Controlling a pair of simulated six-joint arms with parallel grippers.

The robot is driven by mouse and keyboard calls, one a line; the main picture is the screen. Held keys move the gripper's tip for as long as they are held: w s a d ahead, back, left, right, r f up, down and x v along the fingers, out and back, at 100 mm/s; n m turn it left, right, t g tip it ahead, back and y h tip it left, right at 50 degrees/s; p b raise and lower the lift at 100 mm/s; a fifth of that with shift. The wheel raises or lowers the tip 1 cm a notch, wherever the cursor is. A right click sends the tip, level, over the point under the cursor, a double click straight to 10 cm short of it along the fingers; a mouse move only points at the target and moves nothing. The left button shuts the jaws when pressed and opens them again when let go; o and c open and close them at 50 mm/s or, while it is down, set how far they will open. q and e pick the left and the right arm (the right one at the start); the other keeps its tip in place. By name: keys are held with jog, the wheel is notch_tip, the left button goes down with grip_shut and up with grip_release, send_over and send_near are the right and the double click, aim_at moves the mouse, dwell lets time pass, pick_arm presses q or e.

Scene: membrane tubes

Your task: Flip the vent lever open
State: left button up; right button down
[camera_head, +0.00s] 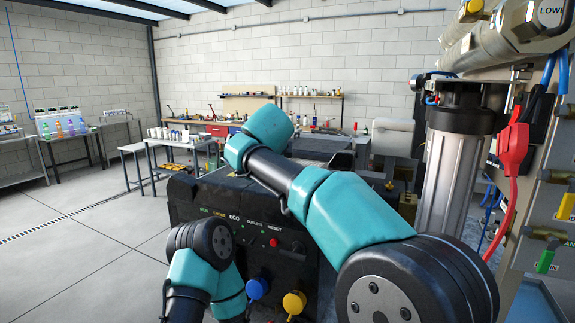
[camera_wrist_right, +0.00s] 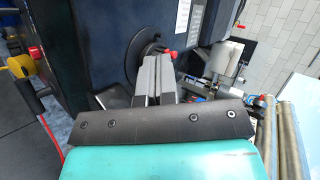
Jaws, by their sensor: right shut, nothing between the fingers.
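In the right wrist view, a dark round hub (camera_wrist_right: 148,50) sits on the side of a dark blue cabinet. A short lever with a red tip (camera_wrist_right: 168,55) shows beside it; it seems to be the vent lever, but I cannot read a label. My right gripper (camera_wrist_right: 158,62) is shut and empty. Its two grey fingers lie side by side, with their tips at the hub and just left of the red tip. I cannot tell whether they touch. In the head view my right gripper is hidden beyond the forearm. My left gripper is out of view.
The dark machine (camera_head: 262,215) with blue and yellow knobs stands in front. A filter housing (camera_head: 452,165) and a red handle (camera_head: 512,148) are at right. In the wrist view, a yellow knob (camera_wrist_right: 18,66) is at left and brass pipes (camera_wrist_right: 290,140) at right.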

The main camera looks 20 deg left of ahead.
jog(key=s+r, duration=0.1)
jog(key=s+a+r, duration=0.1)
jog(key=s+r, duration=0.1)
jog(key=s, duration=0.1)
jog(key=shift+a, duration=0.25)
